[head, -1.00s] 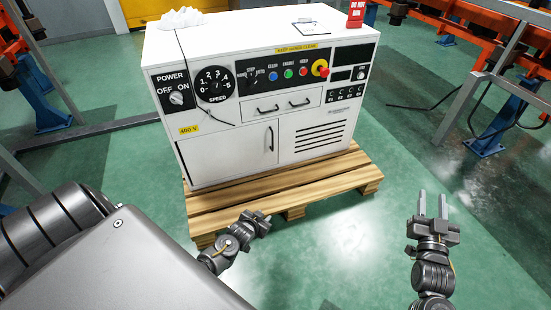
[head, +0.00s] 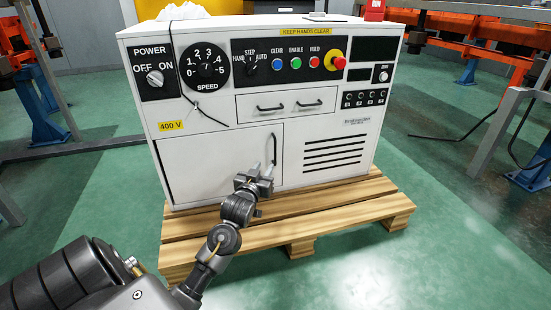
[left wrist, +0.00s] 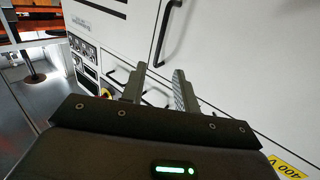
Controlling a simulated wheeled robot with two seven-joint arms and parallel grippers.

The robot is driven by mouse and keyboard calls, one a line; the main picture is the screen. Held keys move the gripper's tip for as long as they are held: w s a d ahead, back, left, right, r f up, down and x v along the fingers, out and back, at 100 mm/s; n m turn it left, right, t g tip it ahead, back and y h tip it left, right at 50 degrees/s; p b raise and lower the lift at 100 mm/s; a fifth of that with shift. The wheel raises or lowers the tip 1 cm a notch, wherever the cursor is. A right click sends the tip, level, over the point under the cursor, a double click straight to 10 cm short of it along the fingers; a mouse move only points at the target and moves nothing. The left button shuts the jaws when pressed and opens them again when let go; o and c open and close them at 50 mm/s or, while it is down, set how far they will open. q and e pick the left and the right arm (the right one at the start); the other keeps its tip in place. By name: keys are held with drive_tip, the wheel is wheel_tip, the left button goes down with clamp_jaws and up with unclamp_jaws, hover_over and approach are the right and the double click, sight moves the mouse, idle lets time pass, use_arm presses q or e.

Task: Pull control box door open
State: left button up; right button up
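The white control box (head: 290,195) stands on a wooden pallet. Its door (head: 215,165) is at the lower left of the front and looks closed. The door's black vertical handle (head: 274,148) is near its right edge. My left gripper (head: 262,167) is open and empty, in front of the door's right part, just below and left of the handle in the picture. In the left wrist view the open fingers (left wrist: 158,80) have a gap between them; the handle (left wrist: 168,32) is beyond their tips, with the door (left wrist: 240,70) to its right. My right gripper is out of view.
The wooden pallet (head: 290,232) sticks out in front of the box. Green floor (head: 420,260) is clear at the lower right.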

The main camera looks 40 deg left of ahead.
sight(275, 150)
use_arm(q)
drive_tip(key=b+x, duration=0.6)
drive_tip(key=x, duration=0.3)
drive_tip(key=shift+w+f, duration=0.2)
drive_tip(key=shift+w, duration=0.2)
drive_tip(key=shift+w+a+r, duration=0.2)
drive_tip(key=shift+w+a, duration=0.05)
drive_tip(key=shift+w, duration=0.2)
clamp_jaws()
